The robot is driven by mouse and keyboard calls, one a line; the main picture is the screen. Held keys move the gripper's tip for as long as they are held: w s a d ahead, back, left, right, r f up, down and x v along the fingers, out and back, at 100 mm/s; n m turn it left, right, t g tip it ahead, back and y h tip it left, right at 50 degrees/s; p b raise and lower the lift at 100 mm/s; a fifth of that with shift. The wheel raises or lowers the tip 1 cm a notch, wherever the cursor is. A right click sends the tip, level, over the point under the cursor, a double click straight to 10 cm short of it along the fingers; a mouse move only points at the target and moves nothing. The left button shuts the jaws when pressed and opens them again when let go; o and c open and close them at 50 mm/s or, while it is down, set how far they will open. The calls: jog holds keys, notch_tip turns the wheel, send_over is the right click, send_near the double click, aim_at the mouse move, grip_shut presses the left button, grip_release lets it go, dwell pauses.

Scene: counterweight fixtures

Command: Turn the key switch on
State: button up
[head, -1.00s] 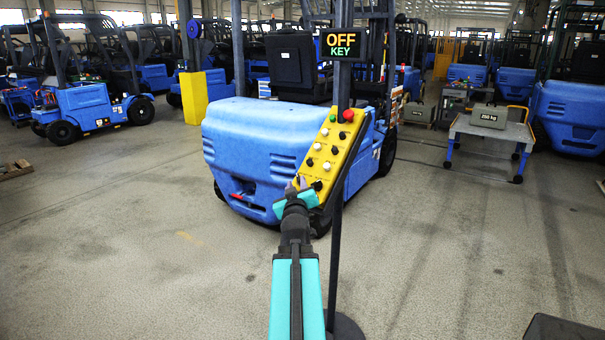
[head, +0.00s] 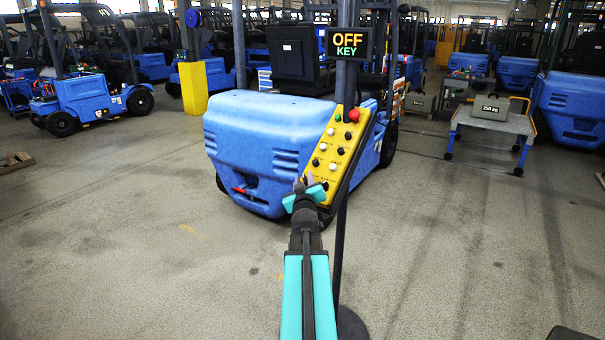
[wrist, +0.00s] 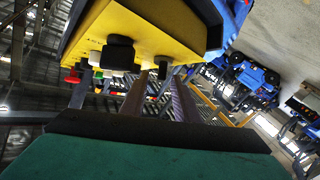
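A yellow control panel (head: 336,150) with several black and white knobs and a red button leans tilted on a dark post. The display (head: 347,43) above it reads OFF KEY. My gripper (head: 304,184) is at the panel's lower end. In the wrist view the panel (wrist: 150,30) fills the top, with a large black knob (wrist: 116,53) at left. A small dark knob (wrist: 163,67) shows near the tips of my gripper (wrist: 162,82), whose two fingers are apart. Whether that knob is the key switch, and whether the fingers touch it, I cannot tell.
A blue forklift (head: 262,140) stands right behind the panel. A cart (head: 487,130) carrying a 250 kg weight (head: 490,107) stands at the right. A yellow column (head: 193,90) and more forklifts are behind.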

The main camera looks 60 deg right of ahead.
jog(key=shift+p+x, duration=0.85)
jog(key=shift+x, duration=0.35)
jog(key=shift+w, duration=0.1)
grip_shut()
